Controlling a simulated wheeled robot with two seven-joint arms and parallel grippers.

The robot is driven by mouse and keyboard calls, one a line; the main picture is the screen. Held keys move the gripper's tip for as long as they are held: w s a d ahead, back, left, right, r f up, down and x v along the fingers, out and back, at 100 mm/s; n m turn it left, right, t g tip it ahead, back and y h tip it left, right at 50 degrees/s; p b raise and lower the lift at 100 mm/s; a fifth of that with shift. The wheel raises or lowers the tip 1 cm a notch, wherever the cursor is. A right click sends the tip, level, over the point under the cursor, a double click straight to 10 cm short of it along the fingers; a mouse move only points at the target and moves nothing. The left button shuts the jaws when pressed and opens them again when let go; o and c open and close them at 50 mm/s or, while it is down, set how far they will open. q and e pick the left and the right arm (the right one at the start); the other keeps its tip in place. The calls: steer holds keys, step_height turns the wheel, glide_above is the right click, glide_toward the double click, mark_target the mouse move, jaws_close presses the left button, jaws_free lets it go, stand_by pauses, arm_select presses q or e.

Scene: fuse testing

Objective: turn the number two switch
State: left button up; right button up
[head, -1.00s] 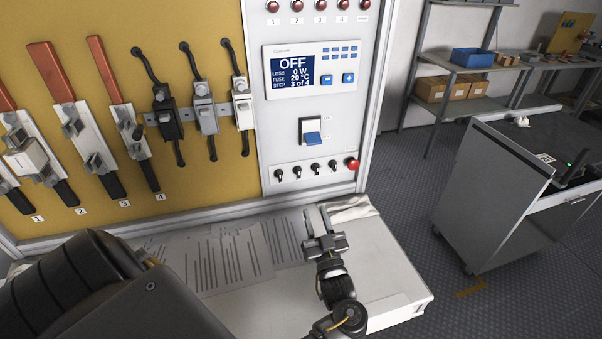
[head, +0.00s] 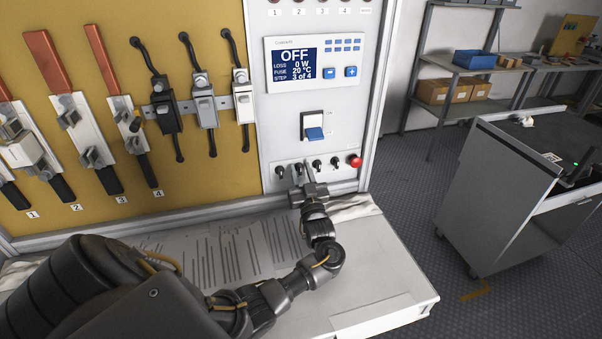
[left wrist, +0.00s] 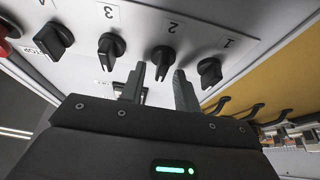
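The number two switch (left wrist: 163,56) is a small black rotary knob, seen upside down in the left wrist view under its label 2. In the head view it is the second knob (head: 299,169) of the row on the white panel. My left gripper (left wrist: 160,75) is open, with one finger on each side of this knob's lower end; I cannot tell whether they touch it. In the head view my left gripper (head: 304,172) is at the panel and partly covers the knob row. My right gripper is not in view.
The number one switch (left wrist: 209,70) and number three switch (left wrist: 111,47) flank it closely. A red stop button (head: 355,160) is right of the row. A blue-handled rocker (head: 314,133) and an OFF display (head: 295,65) are above. The white bench (head: 375,270) is below.

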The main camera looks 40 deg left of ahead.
arm_select(q)
steer(key=shift+w+a, duration=0.1)
steer(key=shift+a, duration=0.05)
jaws_close()
steer(key=shift+r+m+t+h+p, duration=0.2)
steer(key=shift+m+t+h+p, duration=0.1)
steer(key=shift+m+p, duration=0.55)
steer(key=m+t+h+p, duration=0.1)
steer(key=m+p, duration=0.2)
steer(key=m+t+h+p, duration=0.1)
steer(key=m+h+p, duration=0.1)
steer(key=m+p, duration=0.1)
steer(key=m+t+h+p, duration=0.1)
steer(key=m+p, duration=0.2)
steer(key=m, duration=0.1)
steer(key=shift+w+m, duration=0.15)
steer(key=shift+m, duration=0.2)
steer(key=shift+d+f+m+h+p, duration=0.1)
steer(key=shift+f+m+h+p, duration=0.1)
steer(key=shift+m+h+p, duration=0.55)
steer(key=shift+d+f+m+h+p, duration=0.15)
steer(key=shift+m+h+p, duration=0.2)
steer(key=shift+m+p, duration=0.8)
jaws_free()
steer(key=shift+a, duration=0.1)
